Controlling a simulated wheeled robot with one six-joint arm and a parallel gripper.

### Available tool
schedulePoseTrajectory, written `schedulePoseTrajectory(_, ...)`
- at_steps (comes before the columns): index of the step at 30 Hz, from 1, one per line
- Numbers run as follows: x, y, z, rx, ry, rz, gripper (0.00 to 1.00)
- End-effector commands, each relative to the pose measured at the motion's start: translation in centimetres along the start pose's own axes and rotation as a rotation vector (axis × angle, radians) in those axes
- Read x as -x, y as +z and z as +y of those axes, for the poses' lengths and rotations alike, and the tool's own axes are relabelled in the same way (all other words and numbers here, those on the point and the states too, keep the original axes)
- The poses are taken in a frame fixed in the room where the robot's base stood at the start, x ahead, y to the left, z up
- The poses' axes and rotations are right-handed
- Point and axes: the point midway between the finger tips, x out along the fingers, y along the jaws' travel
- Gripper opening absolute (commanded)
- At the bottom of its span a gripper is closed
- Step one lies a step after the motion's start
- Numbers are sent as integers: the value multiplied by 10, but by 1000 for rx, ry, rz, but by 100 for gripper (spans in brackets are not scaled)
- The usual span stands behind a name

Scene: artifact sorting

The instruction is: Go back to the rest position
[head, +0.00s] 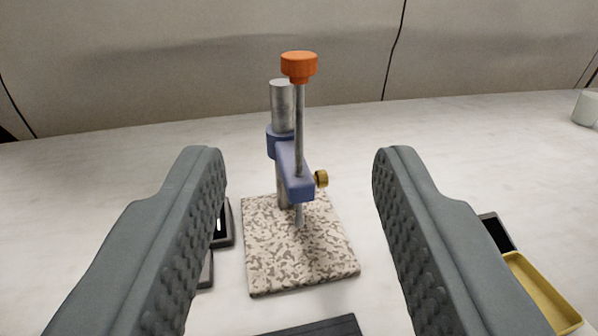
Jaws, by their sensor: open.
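My gripper (297,165) is open and empty, its two dark grey textured fingers spread wide on the left and right of the head view. Between the fingers, farther off, stands a device with a speckled stone base (300,265), an upright grey post (283,105), a blue clamp arm (293,170), a brass knob (321,179) and a thin rod with an orange cap (298,66). The fingers appear apart from it.
Dark trays (224,222) show partly behind the left finger. A yellow tray (543,295) and a dark item (495,232) lie right of the right finger. A dark flat object (315,328) is cut off at the bottom. A pale cup (586,108) stands far right. The white table (130,160) is clear farther back.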

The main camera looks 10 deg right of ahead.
Motion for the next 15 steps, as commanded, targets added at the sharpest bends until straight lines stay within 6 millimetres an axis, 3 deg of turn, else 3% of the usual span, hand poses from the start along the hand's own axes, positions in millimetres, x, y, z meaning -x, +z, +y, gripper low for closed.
schedulePoseTrajectory(8,14,-16,-7,-3,-20,2,44)
schedulePoseTrajectory(15,64,-62,-28,-7,-85,-6,44)
